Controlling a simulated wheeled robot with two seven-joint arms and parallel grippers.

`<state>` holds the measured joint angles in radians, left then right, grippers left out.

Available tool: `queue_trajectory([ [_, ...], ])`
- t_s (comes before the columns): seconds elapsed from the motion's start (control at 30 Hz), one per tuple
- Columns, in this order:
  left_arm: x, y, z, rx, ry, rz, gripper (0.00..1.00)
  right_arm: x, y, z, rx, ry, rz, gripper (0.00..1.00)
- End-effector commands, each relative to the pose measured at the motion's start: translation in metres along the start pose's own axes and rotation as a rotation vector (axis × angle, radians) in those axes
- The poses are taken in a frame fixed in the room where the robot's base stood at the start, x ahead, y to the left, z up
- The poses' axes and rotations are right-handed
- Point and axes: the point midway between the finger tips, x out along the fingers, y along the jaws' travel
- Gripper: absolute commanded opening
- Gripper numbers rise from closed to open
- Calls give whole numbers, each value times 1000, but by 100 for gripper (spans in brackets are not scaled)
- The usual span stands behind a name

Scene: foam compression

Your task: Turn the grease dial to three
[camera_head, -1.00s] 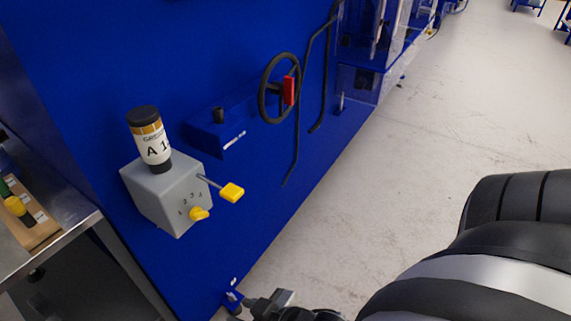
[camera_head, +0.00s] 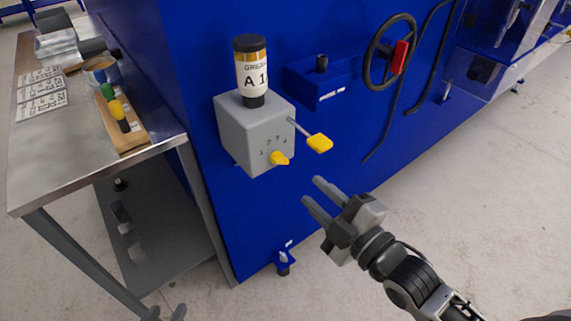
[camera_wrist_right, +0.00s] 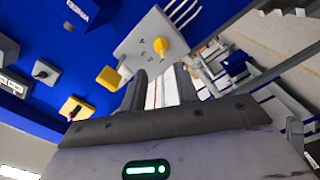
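The grease dial is a small yellow knob (camera_head: 280,158) on the front of a grey box (camera_head: 258,138), below the numerals 1 to 4. Which numeral it points at is too small to tell. It also shows in the right wrist view as a yellow knob (camera_wrist_right: 160,47), beyond the fingertips. A yellow-ended lever (camera_head: 319,143) sticks out of the box's right side. My right gripper (camera_head: 312,190) is open and empty, below and right of the dial, apart from it. My left gripper (camera_head: 165,313) barely shows at the bottom edge; its fingertips appear apart.
A grease bottle (camera_head: 252,75) stands on the box. The box is on a blue wall (camera_head: 225,215). A blue shelf (camera_head: 318,90) and a black handwheel (camera_head: 371,50) are to the right. A metal table (camera_head: 95,150) stands left. Space before the dial is clear.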

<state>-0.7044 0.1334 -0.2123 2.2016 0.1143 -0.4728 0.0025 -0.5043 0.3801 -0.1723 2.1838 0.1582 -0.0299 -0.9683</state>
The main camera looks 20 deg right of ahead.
Motion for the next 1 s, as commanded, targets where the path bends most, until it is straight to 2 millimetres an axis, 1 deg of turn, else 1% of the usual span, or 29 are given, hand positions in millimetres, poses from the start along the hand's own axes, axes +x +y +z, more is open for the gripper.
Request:
queue_trajectory([
  [0.03, 0, 0, 0, 0, 0, -1, 36, 13, 1, 0, 1, 1, 4, 31],
  [0.2, 1, 0, 0, 0, 1, -2, 36, 50, 1, -1, 1, 1, 3, 31],
  [0.3, 1, -1, -1, 1, 3, -2, 36, 68, 0, 0, 3, 0, 1, 31],
  [0.4, 2, -1, -1, 1, 4, -2, 36, 82, 0, 0, 2, 0, 0, 31],
  [0.5, 2, -1, -1, 2, 4, -2, 36, 92, -1, 0, 3, -1, -1, 31],
  [0.6, 2, -1, -1, 2, 4, -2, 36, 97, -1, 0, 2, -1, -3, 31],
  [0.9, 2, -1, -1, 2, 4, -2, 36, 99, -1, 0, 2, -1, -3, 31],
  [0.97, 2, -1, -1, 2, 4, -2, 36, 99, -1, 0, 2, -1, -3, 14],
  [1.0, 2, -1, -1, 2, 4, -2, 36, 99, -1, 0, 2, -1, -3, 3],
])
